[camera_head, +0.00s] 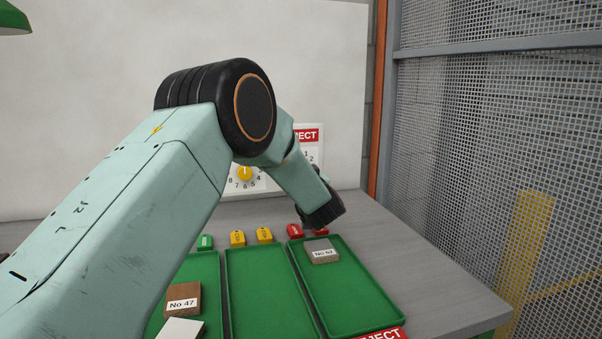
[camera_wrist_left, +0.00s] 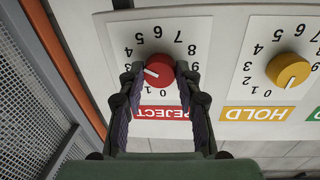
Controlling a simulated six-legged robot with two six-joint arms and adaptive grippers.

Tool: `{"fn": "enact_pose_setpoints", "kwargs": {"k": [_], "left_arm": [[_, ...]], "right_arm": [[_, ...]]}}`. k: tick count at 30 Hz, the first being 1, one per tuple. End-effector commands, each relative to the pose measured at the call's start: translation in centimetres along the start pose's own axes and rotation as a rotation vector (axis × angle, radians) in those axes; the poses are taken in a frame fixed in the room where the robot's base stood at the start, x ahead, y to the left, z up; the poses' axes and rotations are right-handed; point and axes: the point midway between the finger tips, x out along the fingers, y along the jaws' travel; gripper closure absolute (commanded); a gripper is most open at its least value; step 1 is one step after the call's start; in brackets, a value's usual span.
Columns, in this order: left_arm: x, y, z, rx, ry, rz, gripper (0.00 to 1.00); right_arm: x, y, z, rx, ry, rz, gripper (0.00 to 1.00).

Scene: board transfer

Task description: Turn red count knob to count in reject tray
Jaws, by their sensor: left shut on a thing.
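The red count knob (camera_wrist_left: 160,70) sits on the white REJECT dial plate (camera_wrist_left: 118,62), which shows upside down in the left wrist view. My left gripper (camera_wrist_left: 159,78) is shut on the knob, one finger on each side. A white pointer mark shows on the knob's left part, toward the 2 and 3 side; the exact number is hard to tell. In the head view my left arm hides the knob and my gripper, and part of the REJECT plate (camera_head: 310,150) shows behind it. The reject tray (camera_head: 365,305) is green and holds one grey board (camera_head: 322,256). My right gripper is not in view.
A yellow HOLD knob (camera_wrist_left: 287,70) is beside the REJECT plate, its pointer near 0. An empty green tray (camera_head: 258,300) lies left of the reject tray; farther left, a tray holds a brown board (camera_head: 182,292). Coloured blocks (camera_head: 237,239) stand behind the trays. Mesh fence (camera_head: 470,130) stands right.

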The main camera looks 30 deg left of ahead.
Motion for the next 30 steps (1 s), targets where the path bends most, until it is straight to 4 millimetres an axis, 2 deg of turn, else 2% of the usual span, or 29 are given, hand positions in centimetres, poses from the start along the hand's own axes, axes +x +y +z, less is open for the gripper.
{"fn": "enact_pose_setpoints", "kwargs": {"k": [4,14,20,30], "left_arm": [[0.1,-0.1,-0.1,-0.002,0.001,-0.003,0.98],[0.1,-0.1,0.0,-0.062,0.008,-0.004,0.98],[0.1,-0.1,0.0,-0.194,0.021,-0.005,0.98],[0.1,0.0,0.1,-0.510,0.052,-0.006,0.98]], "right_arm": [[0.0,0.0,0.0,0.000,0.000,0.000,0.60],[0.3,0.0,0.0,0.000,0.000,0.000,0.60],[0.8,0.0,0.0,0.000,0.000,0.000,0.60],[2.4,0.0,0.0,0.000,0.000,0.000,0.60]]}}
